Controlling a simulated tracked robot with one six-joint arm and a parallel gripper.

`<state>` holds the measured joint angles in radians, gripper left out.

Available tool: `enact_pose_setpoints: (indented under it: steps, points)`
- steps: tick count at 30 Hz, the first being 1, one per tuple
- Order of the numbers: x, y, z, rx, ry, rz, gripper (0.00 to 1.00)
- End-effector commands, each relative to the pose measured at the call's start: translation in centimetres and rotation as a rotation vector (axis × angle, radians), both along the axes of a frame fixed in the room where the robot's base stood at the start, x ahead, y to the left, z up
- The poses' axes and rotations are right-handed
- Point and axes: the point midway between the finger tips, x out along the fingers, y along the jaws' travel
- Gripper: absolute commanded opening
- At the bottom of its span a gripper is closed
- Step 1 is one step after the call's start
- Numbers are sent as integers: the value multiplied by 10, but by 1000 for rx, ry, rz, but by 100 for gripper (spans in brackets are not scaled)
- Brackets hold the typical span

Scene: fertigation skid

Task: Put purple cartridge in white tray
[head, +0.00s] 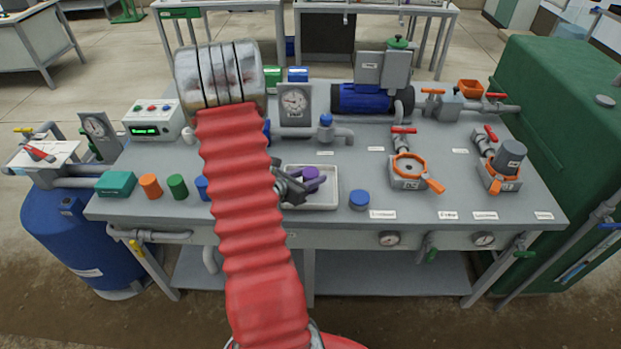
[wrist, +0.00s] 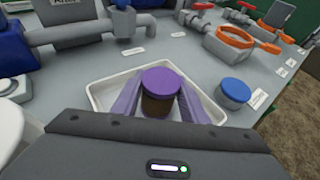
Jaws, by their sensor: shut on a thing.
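The purple cartridge (wrist: 160,88) has a purple top and a darker brown body in the wrist view. It sits between the two purple-looking fingers of my gripper (wrist: 158,102), which is shut on it. In the head view the cartridge (head: 311,174) shows beyond my red arm, over the white tray. The white tray (head: 331,203) lies on the grey bench, and its rim (wrist: 100,97) surrounds the cartridge in the wrist view. I cannot tell whether the cartridge touches the tray floor.
A blue-capped cartridge (head: 359,200) stands just right of the tray. Orange (head: 151,186) and green (head: 178,187) cartridges and a teal box (head: 116,184) stand at the left. A blue pump (head: 360,98) and pipework are behind. Orange-ringed housings (head: 408,170) stand to the right.

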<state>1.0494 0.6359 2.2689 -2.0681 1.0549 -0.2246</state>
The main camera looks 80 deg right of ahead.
Motion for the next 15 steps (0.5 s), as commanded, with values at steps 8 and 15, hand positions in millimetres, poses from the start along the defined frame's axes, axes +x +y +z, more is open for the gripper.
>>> enact_pose_setpoints:
  steps: [8, 15]
  points:
    - [0, 0, -2, 0, 0, -1, 50]
    - [-1, 0, -2, 0, 0, -1, 58]
